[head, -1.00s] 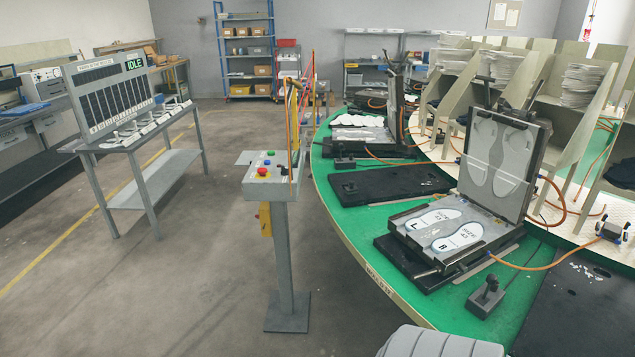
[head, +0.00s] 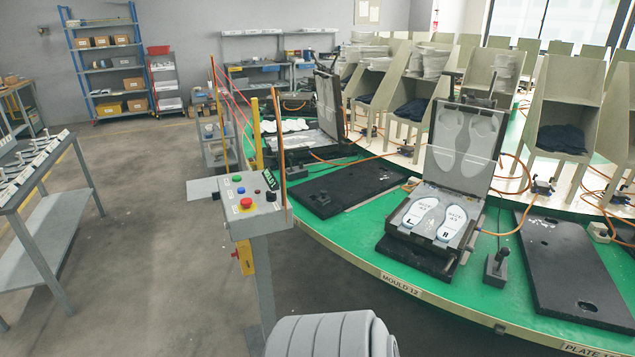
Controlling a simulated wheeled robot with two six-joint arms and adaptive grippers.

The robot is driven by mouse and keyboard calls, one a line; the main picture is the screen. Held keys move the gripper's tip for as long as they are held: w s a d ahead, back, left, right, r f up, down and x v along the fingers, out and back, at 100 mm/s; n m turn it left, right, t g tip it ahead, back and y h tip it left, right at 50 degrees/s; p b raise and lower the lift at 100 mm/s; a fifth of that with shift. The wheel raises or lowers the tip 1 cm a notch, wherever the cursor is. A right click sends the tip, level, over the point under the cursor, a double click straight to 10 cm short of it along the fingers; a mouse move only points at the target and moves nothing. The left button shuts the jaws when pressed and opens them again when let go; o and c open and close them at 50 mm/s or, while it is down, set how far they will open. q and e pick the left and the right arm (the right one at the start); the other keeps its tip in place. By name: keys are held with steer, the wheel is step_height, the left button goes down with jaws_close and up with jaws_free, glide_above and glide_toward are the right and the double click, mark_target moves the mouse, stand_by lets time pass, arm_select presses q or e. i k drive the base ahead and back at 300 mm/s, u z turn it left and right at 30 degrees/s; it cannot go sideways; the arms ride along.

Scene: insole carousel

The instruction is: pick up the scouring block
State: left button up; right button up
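I cannot make out a scouring block in the head view. Neither of my grippers is in view. The open mould (head: 434,217) stands on the green carousel rim, its lid tilted up. Two white insoles marked L and R lie in its lower half.
A control pedestal (head: 250,207) with coloured buttons stands left of the carousel (head: 350,241). A grey bench (head: 42,177) is at the left edge, and blue shelves (head: 106,66) stand at the back. Black plates (head: 575,268) lie on the rim. The floor between bench and pedestal is clear.

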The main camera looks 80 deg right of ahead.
mark_target(323, 200)
steer(key=z, duration=0.5)
steer(key=i, duration=0.9)
steer(key=z, duration=0.8)
